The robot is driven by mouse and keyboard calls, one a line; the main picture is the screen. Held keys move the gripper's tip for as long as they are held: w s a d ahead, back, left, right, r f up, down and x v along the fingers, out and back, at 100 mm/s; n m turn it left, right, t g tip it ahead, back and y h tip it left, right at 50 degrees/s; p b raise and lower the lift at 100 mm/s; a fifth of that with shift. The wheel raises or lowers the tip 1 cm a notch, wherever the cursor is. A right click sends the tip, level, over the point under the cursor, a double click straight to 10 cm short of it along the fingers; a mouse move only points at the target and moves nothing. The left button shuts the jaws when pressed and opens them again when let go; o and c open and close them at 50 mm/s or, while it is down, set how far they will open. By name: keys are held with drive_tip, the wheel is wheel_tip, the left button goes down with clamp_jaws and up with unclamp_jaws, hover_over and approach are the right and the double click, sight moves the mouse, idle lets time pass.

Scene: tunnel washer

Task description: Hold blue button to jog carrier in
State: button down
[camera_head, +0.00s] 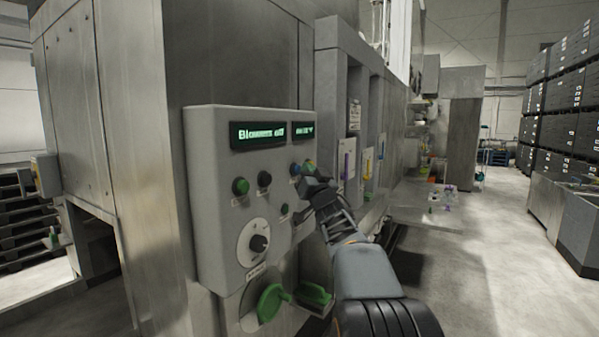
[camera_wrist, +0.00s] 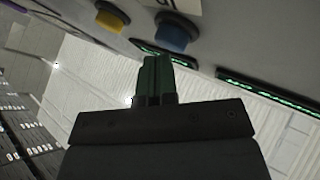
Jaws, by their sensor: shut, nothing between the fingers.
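The blue button (camera_head: 294,169) is on the right part of the grey control panel (camera_head: 215,190), under the smaller green-lit display. It also shows in the wrist view as a blue round cap (camera_wrist: 174,33) on a dark collar. My gripper (camera_head: 309,167) is at the panel just right of the blue button, with its green-dark fingers (camera_wrist: 155,66) shut together and empty. In the wrist view the fingertips lie just below and left of the blue cap. A small gap seems to show; contact cannot be made out.
A yellow button (camera_wrist: 110,18) is beside the blue one in the wrist view. Open floor (camera_head: 480,270) lies to the right.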

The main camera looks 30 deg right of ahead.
drive_tip(key=shift+s+d, duration=0.3)
drive_tip(key=shift+s, duration=0.2)
drive_tip(key=shift+s+d, duration=0.4)
drive_tip(key=shift+s, duration=0.35)
drive_tip(key=shift+s+d, duration=0.4)
drive_tip(key=shift+s, duration=0.3)
drive_tip(key=shift+s+d, duration=0.4)
drive_tip(key=shift+s, duration=0.35)
